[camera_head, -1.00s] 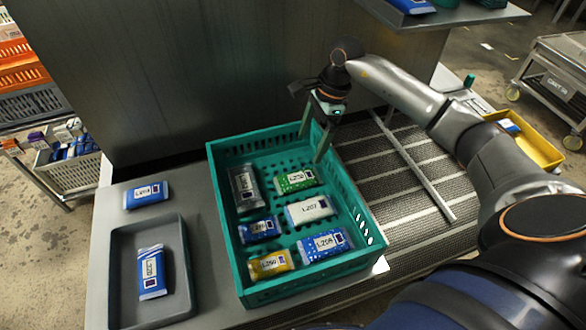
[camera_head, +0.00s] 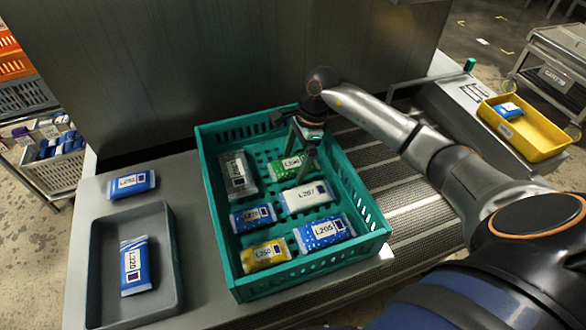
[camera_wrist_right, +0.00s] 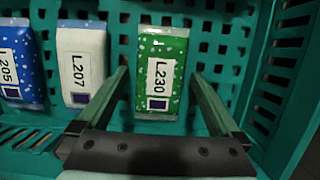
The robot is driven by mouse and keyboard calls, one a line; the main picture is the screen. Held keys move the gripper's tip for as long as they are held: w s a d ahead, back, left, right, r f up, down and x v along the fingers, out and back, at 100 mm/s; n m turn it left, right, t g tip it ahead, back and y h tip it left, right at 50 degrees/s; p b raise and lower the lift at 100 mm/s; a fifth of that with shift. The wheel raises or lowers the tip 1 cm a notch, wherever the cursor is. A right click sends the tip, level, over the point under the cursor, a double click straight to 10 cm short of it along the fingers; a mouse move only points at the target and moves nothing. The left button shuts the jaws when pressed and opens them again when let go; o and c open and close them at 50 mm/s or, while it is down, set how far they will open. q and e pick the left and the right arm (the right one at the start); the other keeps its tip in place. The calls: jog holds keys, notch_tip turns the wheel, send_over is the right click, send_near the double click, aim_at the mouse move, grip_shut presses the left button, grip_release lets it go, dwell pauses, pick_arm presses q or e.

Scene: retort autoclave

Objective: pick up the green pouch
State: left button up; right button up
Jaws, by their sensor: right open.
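The green pouch (camera_head: 283,167), with white dots and a white label, lies flat in the teal crate (camera_head: 219,246), toward its back right. In the right wrist view the green pouch (camera_wrist_right: 163,50) reads L230 and lies between and just ahead of the two fingers. My right gripper (camera_head: 301,160) is open above it, reaching down inside the crate; it also shows in the right wrist view (camera_wrist_right: 162,80). In the head view the fingers hide part of the pouch. I see no contact with the pouch. My left gripper is not in view.
The crate also holds a white pouch (camera_head: 308,197), a grey pouch (camera_head: 238,173), a yellow pouch (camera_head: 266,255) and blue pouches (camera_head: 324,232). A grey tray (camera_head: 105,230) with a blue pouch stands left. A yellow bin (camera_head: 540,138) is at right. Crate walls surround the gripper.

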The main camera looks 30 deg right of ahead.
jog(key=shift+r, duration=0.1)
jog(key=c, duration=1.4)
jog(key=shift+o, duration=0.2)
